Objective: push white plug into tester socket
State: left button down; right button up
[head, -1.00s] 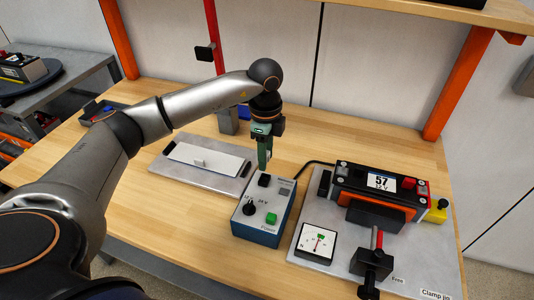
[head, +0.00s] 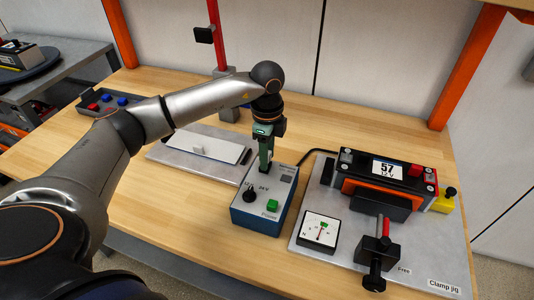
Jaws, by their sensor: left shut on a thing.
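The blue tester box (head: 256,219) stands near the middle of the bench, with a black knob and a green button on its top. A black socket block (head: 263,181) sits at the back of its top face. My left gripper (head: 265,166) points straight down over this block, its fingertips at or just above it. It is shut on what I take for the white plug, which the fingers hide. I cannot tell whether the plug is inside the socket. My right gripper is out of view.
Left of the tester lies a grey tray (head: 160,155) with a white plate (head: 218,149). At right, a battery module (head: 385,178), a dial gauge (head: 319,231) and a black clamp (head: 376,252) stand on the clamp jig plate (head: 445,258). A cable runs behind the tester.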

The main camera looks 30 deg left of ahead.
pick_arm(q)
jog(key=shift+f, duration=0.4)
dwell(0.7)
jog(key=shift+s+d+f+b, duration=0.1)
jog(key=shift+s+f+b, duration=0.2)
jog(key=shift+f+b, duration=0.4)
dwell(1.0)
jog(key=shift+c, duration=1.9)
grip_release()
jog(key=shift+d+f, duration=0.1)
jog(key=shift+f, duration=0.15)
notch_tip(320, 180, up, 14)
jog(key=shift+w+a+r, duration=0.25)
jog(key=shift+w+a, duration=0.05)
jog(key=shift+w, duration=0.05)
jog(key=shift+s, duration=0.1)
